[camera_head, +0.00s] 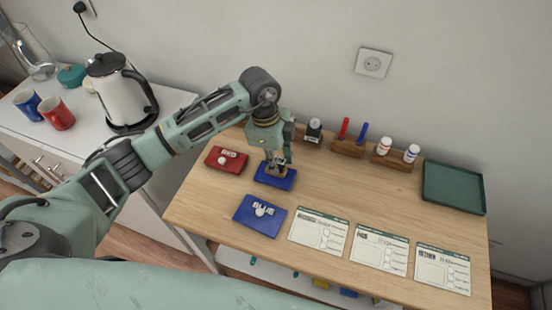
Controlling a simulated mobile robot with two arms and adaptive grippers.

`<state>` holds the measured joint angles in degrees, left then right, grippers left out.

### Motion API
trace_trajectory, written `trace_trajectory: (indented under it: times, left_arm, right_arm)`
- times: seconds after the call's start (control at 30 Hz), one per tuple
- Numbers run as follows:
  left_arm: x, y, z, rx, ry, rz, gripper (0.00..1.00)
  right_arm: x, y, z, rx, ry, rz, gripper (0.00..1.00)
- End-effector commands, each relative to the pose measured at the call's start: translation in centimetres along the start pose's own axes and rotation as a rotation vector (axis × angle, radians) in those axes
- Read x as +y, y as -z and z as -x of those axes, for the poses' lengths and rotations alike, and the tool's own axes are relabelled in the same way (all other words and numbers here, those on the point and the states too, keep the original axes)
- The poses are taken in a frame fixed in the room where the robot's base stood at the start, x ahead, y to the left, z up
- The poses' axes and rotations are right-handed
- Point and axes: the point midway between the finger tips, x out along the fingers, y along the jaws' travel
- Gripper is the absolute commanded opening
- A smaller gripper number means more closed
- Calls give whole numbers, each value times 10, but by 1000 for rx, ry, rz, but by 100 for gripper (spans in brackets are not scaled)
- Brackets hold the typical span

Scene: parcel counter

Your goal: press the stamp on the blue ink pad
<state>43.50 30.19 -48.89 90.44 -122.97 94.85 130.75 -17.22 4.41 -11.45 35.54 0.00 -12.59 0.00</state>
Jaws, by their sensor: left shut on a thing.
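My left gripper (276,158) points down over the blue ink pad (286,182), at the left part of the wooden counter. It is shut on the stamp (275,170), of which only a small part shows between and below the fingers. The stamp is at or just above the pad; I cannot tell whether it touches. A flat blue lid (249,219) marked BLUE, with a pale knob, lies in front of the pad. My right gripper is not in view.
A red ink pad (237,165) with a knobbed lid lies left of the blue pad. Several printed cards (318,236) line the front edge. Behind stand another stamp (314,129), red and blue markers (345,127) and bottles (384,145). A green tray (453,186) is at right.

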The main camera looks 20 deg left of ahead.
Motion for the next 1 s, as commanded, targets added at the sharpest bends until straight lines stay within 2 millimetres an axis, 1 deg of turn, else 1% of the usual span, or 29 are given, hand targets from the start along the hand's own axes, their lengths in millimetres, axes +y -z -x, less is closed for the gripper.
trace_trajectory:
  times: [0.7,0.8,1.0]
  left_arm:
    - [0,8,56,-1,-2,0,0]
    - [1,9,59,-1,-2,0,0]
    - [1,9,58,-1,-2,0,0]
  right_arm:
    - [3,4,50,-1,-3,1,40]
    - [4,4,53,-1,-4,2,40]
    - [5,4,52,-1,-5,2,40]
